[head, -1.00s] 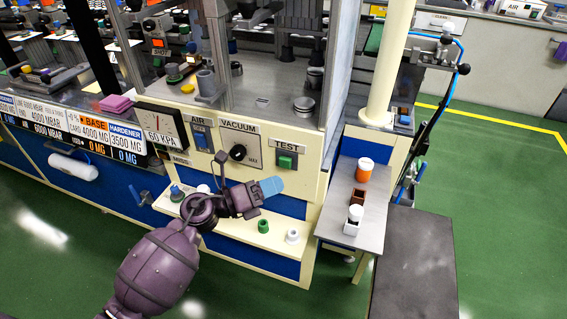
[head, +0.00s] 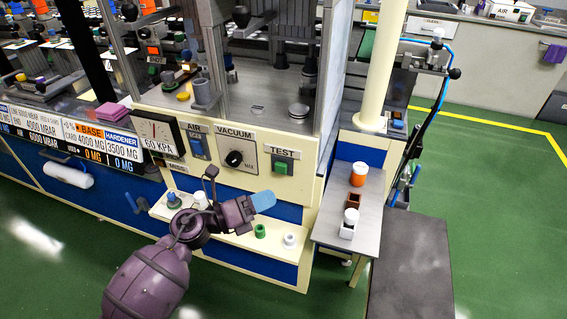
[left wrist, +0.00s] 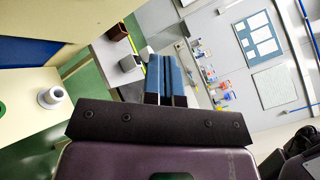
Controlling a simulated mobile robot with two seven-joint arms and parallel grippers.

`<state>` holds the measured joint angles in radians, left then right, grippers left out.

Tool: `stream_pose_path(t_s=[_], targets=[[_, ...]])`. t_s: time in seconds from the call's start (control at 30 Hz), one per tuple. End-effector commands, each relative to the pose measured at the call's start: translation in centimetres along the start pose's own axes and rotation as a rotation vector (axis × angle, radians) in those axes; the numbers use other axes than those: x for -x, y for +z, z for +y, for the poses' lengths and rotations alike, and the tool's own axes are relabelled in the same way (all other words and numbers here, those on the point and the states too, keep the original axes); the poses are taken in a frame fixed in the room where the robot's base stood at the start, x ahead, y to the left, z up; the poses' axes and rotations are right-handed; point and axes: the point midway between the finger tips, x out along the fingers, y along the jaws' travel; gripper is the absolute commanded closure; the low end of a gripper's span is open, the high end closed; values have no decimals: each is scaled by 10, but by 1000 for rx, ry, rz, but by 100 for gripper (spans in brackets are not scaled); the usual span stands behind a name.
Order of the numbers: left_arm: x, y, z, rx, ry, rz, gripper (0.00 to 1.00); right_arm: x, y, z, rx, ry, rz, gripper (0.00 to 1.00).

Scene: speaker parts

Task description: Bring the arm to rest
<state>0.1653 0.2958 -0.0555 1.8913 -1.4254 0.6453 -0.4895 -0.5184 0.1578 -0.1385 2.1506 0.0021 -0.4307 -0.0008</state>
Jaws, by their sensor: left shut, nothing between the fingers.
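My left arm comes in from the lower left in the head view, purple and jointed. Its gripper (head: 262,201) has blue fingertips and hangs in front of the machine's cream front panel, above the narrow shelf. In the left wrist view the two blue fingers (left wrist: 166,80) lie side by side, shut, with nothing between them. The gripper is apart from the shelf and the parts on it. My right gripper does not show in either view.
The cream shelf (head: 222,239) holds a green ring (head: 260,231) and a white ring (head: 290,241). A grey side table (head: 343,253) to the right carries an orange-and-white jar (head: 358,174), a brown box (head: 354,201) and a white-capped container (head: 350,217). Green floor lies free at far right.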

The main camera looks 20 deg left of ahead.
Motion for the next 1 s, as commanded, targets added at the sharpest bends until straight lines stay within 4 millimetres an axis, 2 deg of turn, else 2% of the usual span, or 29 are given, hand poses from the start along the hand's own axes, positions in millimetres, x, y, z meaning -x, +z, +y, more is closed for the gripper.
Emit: stream_pose_path(t_s=[0.2,0.33,0.5,0.67,0.77,0.87,1.0], targets=[[0,0,0,12,1,-2,100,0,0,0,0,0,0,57],[0,14,2,104,13,-84,100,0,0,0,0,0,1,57],[5,50,-1,409,-29,-313,100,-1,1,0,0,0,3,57],[26,65,5,784,-52,-524,100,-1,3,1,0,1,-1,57],[46,58,16,1033,-39,-646,100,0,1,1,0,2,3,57],[71,42,28,1285,-5,-763,100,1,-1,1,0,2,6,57],[111,-2,41,1640,75,-921,100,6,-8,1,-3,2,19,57]])
